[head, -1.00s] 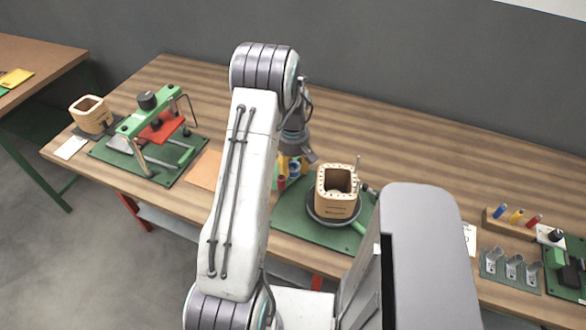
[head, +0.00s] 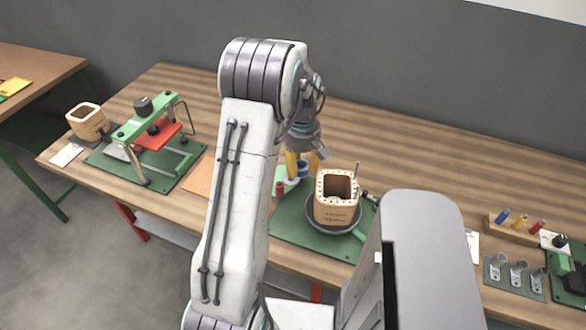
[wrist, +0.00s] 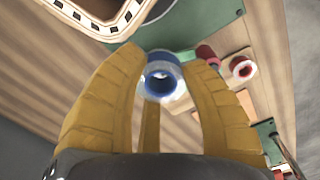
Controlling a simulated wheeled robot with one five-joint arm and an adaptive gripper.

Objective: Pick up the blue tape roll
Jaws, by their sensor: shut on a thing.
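The blue tape roll (wrist: 162,74) sits between the tips of my gripper's yellow fingers (wrist: 163,80) in the wrist view. My gripper is shut on it. In the head view, the blue roll (head: 302,168) shows between the yellow fingers of my gripper (head: 303,165), left of the wooden coil former. My arm hides part of the area around it. The roll appears raised above the bench in the wrist view, but the height is hard to tell.
A wooden coil former (head: 337,196) stands in a dark round base on a green mat (head: 290,228), close to the right. A red roll (wrist: 241,68) lies beside the fingers. A green press (head: 150,135) stands at left. The back of the bench is clear.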

